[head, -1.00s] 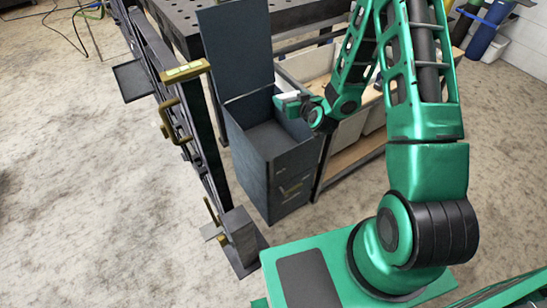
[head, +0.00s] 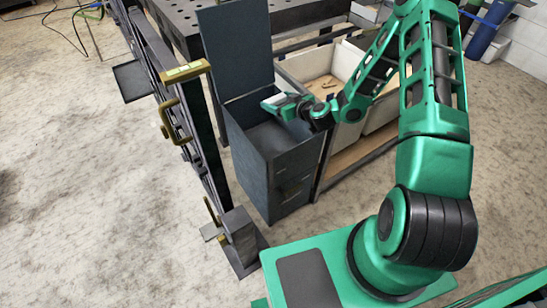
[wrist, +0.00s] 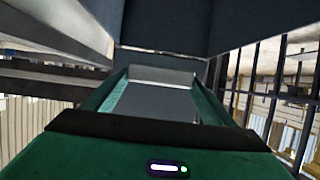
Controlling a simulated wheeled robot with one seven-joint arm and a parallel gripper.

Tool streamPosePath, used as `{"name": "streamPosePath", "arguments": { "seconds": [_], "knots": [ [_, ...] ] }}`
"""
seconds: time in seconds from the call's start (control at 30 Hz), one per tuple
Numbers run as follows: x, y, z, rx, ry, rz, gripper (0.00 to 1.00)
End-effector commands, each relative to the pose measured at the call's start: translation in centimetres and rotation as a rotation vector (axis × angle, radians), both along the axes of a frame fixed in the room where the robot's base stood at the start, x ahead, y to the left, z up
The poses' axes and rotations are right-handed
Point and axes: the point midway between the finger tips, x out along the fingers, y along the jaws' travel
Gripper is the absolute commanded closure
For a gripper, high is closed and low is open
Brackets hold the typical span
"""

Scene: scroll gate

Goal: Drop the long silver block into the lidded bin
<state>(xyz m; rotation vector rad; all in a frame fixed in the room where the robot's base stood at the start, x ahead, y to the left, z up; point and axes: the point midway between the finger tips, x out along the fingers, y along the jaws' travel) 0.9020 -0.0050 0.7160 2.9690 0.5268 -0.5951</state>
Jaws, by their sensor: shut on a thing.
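The lidded bin (head: 256,165) is a tall dark blue-grey box with its lid (head: 236,48) standing up and open at the back. My gripper (head: 271,104) is at the bin's open mouth, near its right rim, reaching in from the right. In the wrist view, its two green fingers are shut on the long silver block (wrist: 160,76), which shows as a pale grey piece between them.
A dark gate frame with brass handles (head: 171,120) stands just left of the bin. Pale open crates (head: 316,75) sit on a shelf to the right, under my arm. A dark perforated table (head: 180,20) is behind.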

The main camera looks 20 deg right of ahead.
Motion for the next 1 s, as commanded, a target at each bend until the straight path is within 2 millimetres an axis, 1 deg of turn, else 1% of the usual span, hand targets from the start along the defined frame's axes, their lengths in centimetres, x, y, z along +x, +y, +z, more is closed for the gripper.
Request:
{"name": "streamPosePath", "arguments": {
  "seconds": [0.03, 0.2, 0.37, 0.6, 0.63, 0.7, 1.0],
  "knots": [
    [0.0, 0.0, -0.6, 0.002, 0.002, -0.001, 0.51],
    [0.0, 0.0, -1.8, 0.001, -0.001, 0.000, 0.51],
    [0.0, 0.0, -2.2, 0.001, 0.000, 0.000, 0.51],
    [0.0, 0.0, -2.2, 0.000, -0.001, 0.000, 0.51],
    [0.0, 0.0, -2.2, 0.000, -0.001, 0.000, 0.15],
    [0.0, 0.0, -2.2, 0.000, -0.001, 0.000, 0.00],
    [-0.1, 0.0, -2.2, 0.000, 0.001, 0.000, 0.00]
  ]
}}
